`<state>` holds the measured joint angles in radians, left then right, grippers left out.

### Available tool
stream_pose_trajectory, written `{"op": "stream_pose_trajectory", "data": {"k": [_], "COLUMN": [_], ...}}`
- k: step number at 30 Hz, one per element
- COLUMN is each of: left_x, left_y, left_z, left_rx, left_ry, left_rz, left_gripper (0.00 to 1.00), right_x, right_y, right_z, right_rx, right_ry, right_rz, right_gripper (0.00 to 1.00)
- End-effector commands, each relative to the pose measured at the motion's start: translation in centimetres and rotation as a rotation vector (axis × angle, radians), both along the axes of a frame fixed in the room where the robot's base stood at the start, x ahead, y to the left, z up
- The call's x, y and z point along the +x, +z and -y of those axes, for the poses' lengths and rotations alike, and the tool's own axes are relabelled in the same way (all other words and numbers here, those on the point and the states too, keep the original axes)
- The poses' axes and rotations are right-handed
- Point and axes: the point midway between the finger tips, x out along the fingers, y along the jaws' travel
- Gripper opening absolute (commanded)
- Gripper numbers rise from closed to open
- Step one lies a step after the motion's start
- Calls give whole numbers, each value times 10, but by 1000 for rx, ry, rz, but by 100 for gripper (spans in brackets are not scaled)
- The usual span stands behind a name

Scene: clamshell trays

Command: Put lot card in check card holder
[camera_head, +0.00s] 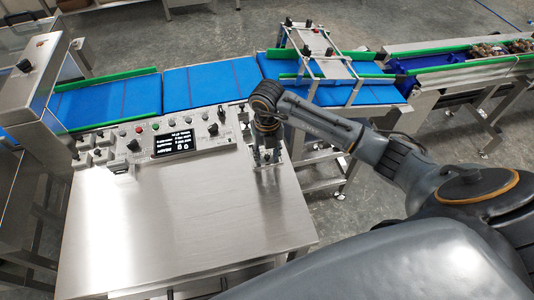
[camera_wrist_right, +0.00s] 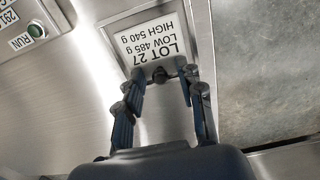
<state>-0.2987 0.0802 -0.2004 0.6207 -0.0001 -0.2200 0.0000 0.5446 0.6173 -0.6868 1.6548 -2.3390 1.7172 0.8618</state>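The lot card (camera_wrist_right: 150,45) is white with black print reading LOT 27, LOW 485 g, HIGH 540 g. It appears upside down in the right wrist view, inside a grey border. My right gripper (camera_wrist_right: 165,88) is at the card's lower edge, its two fingers apart on either side of a small dark knob-like part (camera_wrist_right: 160,75). Whether they touch it is unclear. In the head view the right gripper (camera_head: 268,158) points down at the right end of the steel console, and hides the card there. My left gripper is not in view. I cannot clearly identify the check card holder.
The steel console (camera_head: 200,215) has a wide bare top. Its back edge carries knobs, buttons and a black display (camera_head: 174,142). A blue conveyor (camera_head: 205,83) with green rails runs behind it. A green RUN button (camera_wrist_right: 36,31) is in the wrist view.

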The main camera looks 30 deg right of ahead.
Motion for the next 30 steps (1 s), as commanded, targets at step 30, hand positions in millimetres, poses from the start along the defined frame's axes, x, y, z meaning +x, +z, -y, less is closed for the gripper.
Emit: {"op": "stream_pose_trajectory", "data": {"k": [30], "left_x": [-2], "left_y": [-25], "left_z": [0], "left_rx": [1], "left_ry": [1], "left_rz": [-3], "left_gripper": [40], "right_x": [0], "right_y": [123], "right_z": [0], "right_rx": [0], "right_ry": [-1], "right_rz": [0], "right_gripper": [38]}}
